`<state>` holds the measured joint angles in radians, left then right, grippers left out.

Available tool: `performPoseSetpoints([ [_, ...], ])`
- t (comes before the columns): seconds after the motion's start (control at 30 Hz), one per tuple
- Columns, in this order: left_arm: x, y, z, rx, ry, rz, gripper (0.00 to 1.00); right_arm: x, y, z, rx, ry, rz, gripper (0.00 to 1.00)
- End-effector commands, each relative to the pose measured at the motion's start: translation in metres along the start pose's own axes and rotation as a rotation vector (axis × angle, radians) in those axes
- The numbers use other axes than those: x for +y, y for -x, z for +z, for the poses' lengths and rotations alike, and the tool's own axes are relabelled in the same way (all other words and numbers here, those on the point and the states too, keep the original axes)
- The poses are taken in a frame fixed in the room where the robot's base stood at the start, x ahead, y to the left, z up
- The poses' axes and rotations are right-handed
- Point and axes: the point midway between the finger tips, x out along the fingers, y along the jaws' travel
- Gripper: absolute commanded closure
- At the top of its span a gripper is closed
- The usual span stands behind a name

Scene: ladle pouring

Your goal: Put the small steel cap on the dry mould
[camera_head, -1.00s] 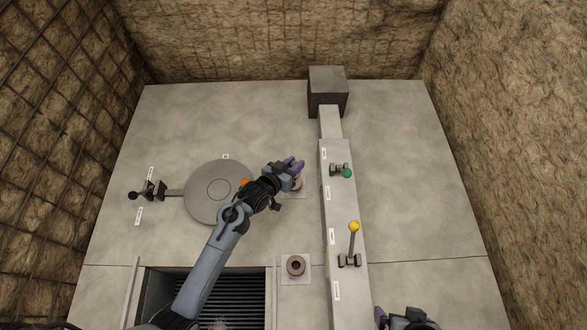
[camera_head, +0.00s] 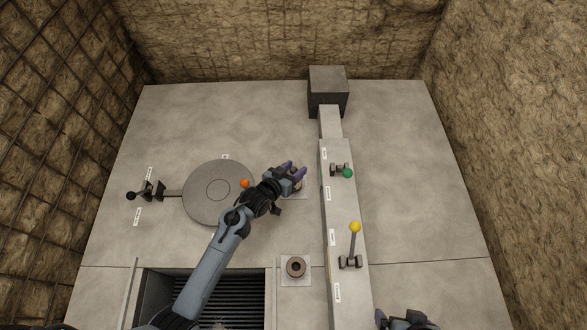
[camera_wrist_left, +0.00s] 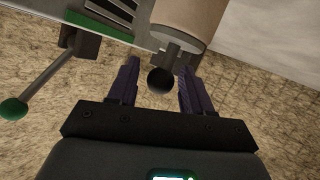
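My left gripper (camera_head: 294,172) is open above the farther small mould plate (camera_head: 293,195), beside the long grey block. In the left wrist view, its two purple fingers (camera_wrist_left: 158,88) stand apart on either side of a dark round knob (camera_wrist_left: 160,80) on a short stem, with gaps showing. A tan cylinder (camera_wrist_left: 180,18) is behind the stem. I cannot tell whether the knob belongs to the small steel cap. The gripper mostly hides what stands on the farther plate. The nearer mould (camera_head: 296,267) is a brown ring with an open dark hole. My right gripper (camera_head: 405,320) is cut off at the bottom edge.
The long grey block (camera_head: 341,215) carries a green-knobbed lever (camera_head: 347,173) and an upright yellow-knobbed lever (camera_head: 354,228). A large round grey lid (camera_head: 215,193) lies left of my gripper, near an orange ball (camera_head: 244,183). A dark grated pit (camera_head: 210,300) lies in front.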

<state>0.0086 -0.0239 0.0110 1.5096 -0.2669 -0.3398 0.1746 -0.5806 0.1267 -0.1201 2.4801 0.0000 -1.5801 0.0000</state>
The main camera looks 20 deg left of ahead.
Motion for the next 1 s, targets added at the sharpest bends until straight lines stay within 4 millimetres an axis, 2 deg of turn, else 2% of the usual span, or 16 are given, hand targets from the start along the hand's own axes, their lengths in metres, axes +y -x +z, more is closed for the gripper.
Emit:
performPoseSetpoints([
  [0.33, 0.0, 0.001, -0.001, 0.0, 0.0, 0.0, 0.46, -0.001, 0.001, 0.0, 0.0, -0.002, -0.002, 0.0],
  [0.5, 0.003, 0.007, -0.012, 0.001, 0.0, 0.0, 0.46, -0.001, 0.004, -0.002, 0.001, -0.005, -0.004, 0.0],
  [1.0, 0.003, 0.096, -0.011, -0.002, 0.0, 0.001, 0.46, -0.001, 0.034, -0.012, 0.002, -0.009, -0.007, 0.0],
])
